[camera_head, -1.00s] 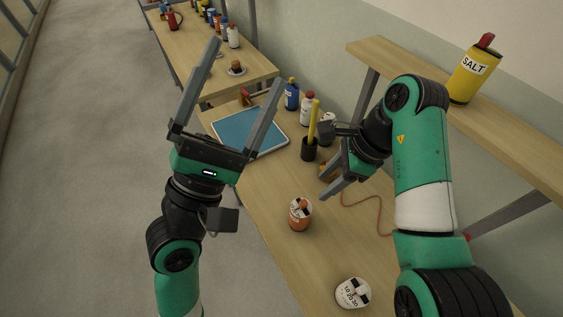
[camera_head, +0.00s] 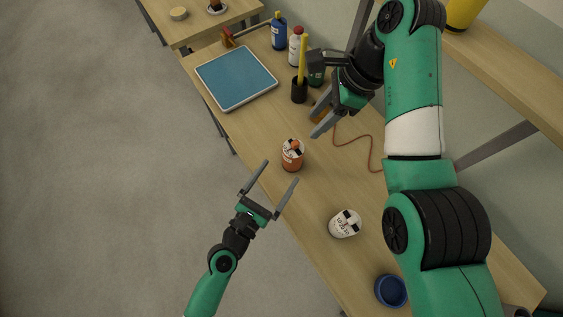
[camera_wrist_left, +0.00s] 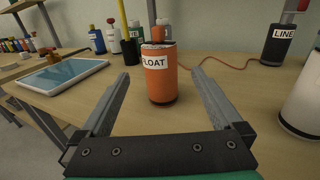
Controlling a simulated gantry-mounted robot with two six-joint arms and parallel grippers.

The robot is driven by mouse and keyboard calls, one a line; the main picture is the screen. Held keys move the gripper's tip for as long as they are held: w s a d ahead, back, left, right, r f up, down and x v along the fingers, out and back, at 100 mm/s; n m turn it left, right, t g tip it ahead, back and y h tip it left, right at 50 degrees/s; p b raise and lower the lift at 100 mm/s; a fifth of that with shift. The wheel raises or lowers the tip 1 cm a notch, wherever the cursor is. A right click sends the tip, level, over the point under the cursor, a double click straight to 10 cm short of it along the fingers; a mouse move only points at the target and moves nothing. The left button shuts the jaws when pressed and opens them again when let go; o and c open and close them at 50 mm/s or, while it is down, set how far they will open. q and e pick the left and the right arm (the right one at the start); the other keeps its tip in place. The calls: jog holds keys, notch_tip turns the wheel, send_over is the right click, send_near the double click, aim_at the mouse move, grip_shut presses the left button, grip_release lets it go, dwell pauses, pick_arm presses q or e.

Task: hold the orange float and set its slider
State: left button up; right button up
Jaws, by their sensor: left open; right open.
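The orange float (camera_head: 292,158) is a short orange cylinder with a white label and a pale top with a dark mark and an orange knob. It stands upright on the wooden bench. In the left wrist view the float (camera_wrist_left: 160,82) reads FLOAT and stands ahead, between the lines of the two open fingers. My left gripper (camera_head: 281,171) is open and empty, just short of the float at the bench's edge. My right gripper (camera_head: 318,118) is open and empty, above the bench beyond the float. I cannot make out the slider's setting.
A white labelled cylinder (camera_head: 345,224) and a blue bowl (camera_head: 391,291) stand nearer on the bench. A blue-topped tray (camera_head: 237,77), a dark cup (camera_head: 299,92) with a yellow stick, and bottles are farther back. A thin orange cord (camera_head: 357,139) lies right of the float. A shelf (camera_head: 510,80) overhangs the right.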

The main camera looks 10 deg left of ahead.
aim_at(298, 144)
pick_arm(q)
jog(key=x, duration=1.1)
jog(key=shift+w, duration=0.1)
